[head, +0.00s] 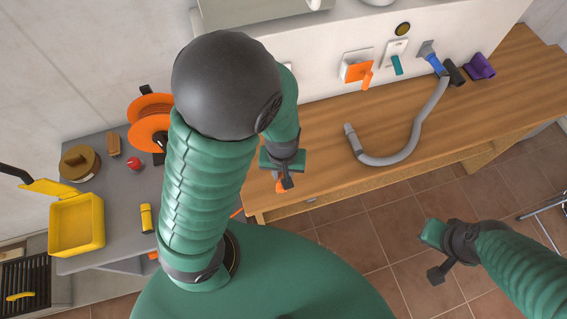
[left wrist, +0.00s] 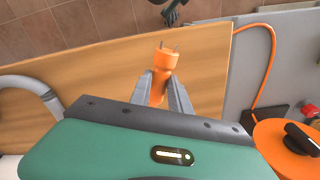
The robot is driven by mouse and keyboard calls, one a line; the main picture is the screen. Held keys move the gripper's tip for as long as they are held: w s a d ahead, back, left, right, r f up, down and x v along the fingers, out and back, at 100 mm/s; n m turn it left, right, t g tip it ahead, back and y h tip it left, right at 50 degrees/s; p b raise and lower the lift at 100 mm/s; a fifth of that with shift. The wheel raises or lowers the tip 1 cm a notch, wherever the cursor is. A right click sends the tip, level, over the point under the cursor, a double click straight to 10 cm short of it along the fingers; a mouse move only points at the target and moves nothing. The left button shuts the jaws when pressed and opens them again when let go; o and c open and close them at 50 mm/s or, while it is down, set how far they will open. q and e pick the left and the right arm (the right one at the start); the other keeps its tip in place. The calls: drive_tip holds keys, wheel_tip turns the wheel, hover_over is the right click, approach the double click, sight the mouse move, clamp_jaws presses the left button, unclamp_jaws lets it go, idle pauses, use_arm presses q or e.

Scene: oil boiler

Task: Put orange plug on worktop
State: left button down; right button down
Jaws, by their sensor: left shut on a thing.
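In the left wrist view, an orange plug (left wrist: 165,64) with two metal pins stands between the fingers of my left gripper (left wrist: 167,88), which is shut on it. An orange cable (left wrist: 270,62) curves over the grey surface at the right of that view. In the head view, my left gripper (head: 284,178) is over the near left part of the wooden worktop (head: 320,125), with a bit of the orange plug (head: 280,186) showing beneath it. I cannot tell whether the plug touches the wood. My right gripper (head: 437,255) is above the tiled floor, and its fingers are not clear.
A grey hose (head: 415,135) lies on the worktop. An orange cable reel (head: 150,130), a yellow box (head: 77,222) and a yellow cylinder (head: 146,218) are on the grey table at left. Wall sockets with an orange switch (head: 358,72) line the back. The worktop between gripper and hose is clear.

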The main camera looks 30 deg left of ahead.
use_arm(q)
drive_tip(key=w+a, duration=0.2)
drive_tip(key=w, duration=0.1)
drive_tip(key=w+a, duration=0.1)
drive_tip(key=w, duration=0.1)
drive_tip(key=shift+w+a+f, duration=0.3)
drive_tip(key=shift+w+a, duration=0.05)
drive_tip(key=shift+w, duration=0.05)
wheel_tip(320, 180, down, 3)
drive_tip(key=shift+s+f, duration=0.15)
drive_tip(key=shift+f, duration=0.05)
drive_tip(key=c, duration=1.2)
unclamp_jaws()
drive_tip(key=s+d+r+m+t+p, duration=0.1)
drive_tip(key=s+r+m, duration=0.1)
drive_tip(key=r, duration=0.5)
drive_tip(key=s+d+r+m+t+p, duration=0.1)
drive_tip(key=s+d+r+m, duration=0.1)
drive_tip(key=r, duration=0.4)
drive_tip(key=shift+d+r+m, duration=0.3)
drive_tip(key=shift+r+m, duration=0.1)
drive_tip(key=shift+m, duration=0.3)
